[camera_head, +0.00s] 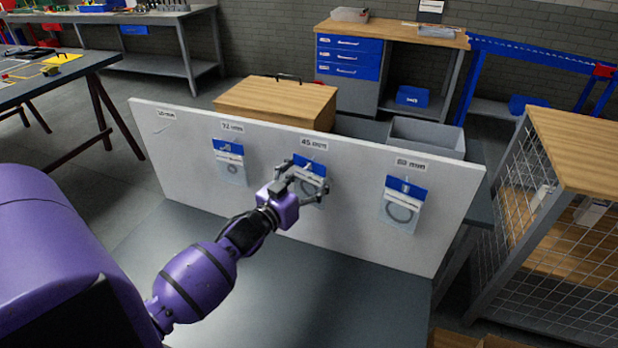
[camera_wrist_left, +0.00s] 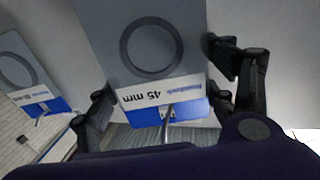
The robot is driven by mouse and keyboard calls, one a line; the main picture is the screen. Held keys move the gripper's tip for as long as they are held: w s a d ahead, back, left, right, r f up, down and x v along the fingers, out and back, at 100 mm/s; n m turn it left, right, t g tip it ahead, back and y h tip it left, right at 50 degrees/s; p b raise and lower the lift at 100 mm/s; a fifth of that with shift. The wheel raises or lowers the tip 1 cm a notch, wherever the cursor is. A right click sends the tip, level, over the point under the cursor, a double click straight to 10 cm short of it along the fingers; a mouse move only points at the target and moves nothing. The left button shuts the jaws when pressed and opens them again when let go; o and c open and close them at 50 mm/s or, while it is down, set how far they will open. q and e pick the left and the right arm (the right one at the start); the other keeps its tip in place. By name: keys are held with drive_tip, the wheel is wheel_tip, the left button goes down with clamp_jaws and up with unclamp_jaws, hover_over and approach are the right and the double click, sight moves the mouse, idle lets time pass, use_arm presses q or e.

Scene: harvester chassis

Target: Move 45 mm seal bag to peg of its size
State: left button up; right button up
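The 45 mm seal bag (camera_head: 312,184) has a blue header, a white label and a dark ring. It hangs under the "45 mm" sign (camera_head: 313,144) on a white upright board (camera_head: 300,236). In the left wrist view the bag (camera_wrist_left: 160,88) appears upside down, its label reading 45 mm, and a metal peg (camera_wrist_left: 168,122) shows at its blue header. My left gripper (camera_head: 306,182) is at this bag, its fingers spread on either side; it is open, and finger contact with the bag is unclear. My right gripper is out of view.
A bag (camera_head: 230,162) hangs under the "32 mm" sign and another (camera_head: 402,206) under the rightmost sign. The far-left sign (camera_head: 166,114) has no bag under it. A wooden-topped case (camera_head: 278,100) and a grey bin (camera_head: 428,135) stand behind the board.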

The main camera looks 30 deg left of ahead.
use_arm(q)
drive_tip(key=o, duration=0.5)
drive_tip(key=shift+o, duration=0.2)
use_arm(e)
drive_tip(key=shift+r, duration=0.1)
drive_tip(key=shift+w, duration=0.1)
use_arm(q)
drive_tip(key=shift+s, duration=0.15)
drive_tip(key=s, duration=1.1)
drive_tip(key=shift+s+a, duration=0.15)
drive_tip(key=shift+s, duration=0.2)
drive_tip(key=shift+f, duration=0.1)
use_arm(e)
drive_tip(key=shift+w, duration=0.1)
